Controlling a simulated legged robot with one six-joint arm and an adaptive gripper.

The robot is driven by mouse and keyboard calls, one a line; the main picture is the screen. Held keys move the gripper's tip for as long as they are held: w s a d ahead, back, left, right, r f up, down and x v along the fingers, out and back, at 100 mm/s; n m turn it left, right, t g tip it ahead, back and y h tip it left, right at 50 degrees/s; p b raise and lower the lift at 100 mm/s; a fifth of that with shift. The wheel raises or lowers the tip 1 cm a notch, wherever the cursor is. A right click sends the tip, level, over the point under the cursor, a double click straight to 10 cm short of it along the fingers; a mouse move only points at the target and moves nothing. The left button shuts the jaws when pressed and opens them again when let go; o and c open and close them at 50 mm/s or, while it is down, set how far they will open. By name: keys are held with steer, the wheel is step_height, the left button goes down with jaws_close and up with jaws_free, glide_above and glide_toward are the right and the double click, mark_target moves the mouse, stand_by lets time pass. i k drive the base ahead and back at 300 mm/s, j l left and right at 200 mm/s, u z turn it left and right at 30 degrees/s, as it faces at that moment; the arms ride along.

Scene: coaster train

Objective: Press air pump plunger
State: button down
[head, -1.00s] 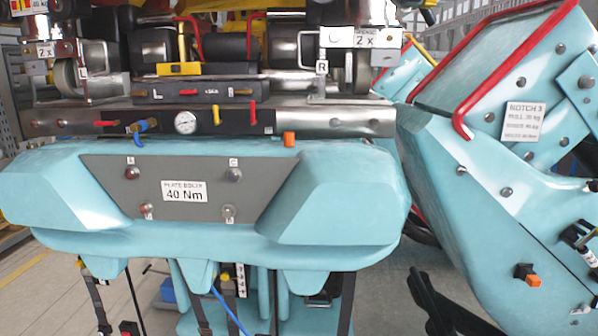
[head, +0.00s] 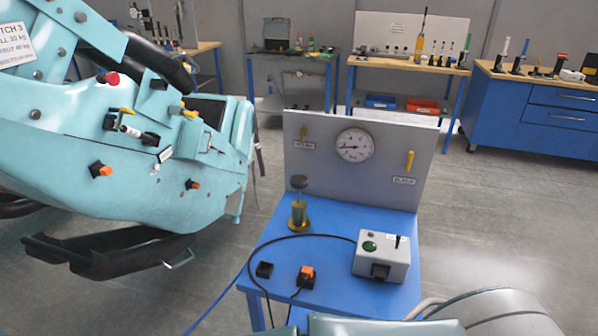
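The air pump (head: 299,212) looks like a small brass cylinder standing upright on a blue table (head: 335,262). Its plunger has a dark round knob (head: 299,182) on top and appears raised above the body. A grey panel (head: 420,150) behind it carries a round white dial gauge (head: 355,145) and two yellow levers. Part of my arm shows at the bottom right edge, in front of the table. My gripper is not in view.
A grey control box (head: 383,262) with a green button, an orange switch (head: 306,277) and a dark cable share the table. The teal train car (head: 130,140) stands close on the left. Grey floor (head: 480,240) is open on the right. Workbenches (head: 540,100) line the back wall.

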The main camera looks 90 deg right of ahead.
mark_target(299, 182)
steer(key=z, duration=3.65)
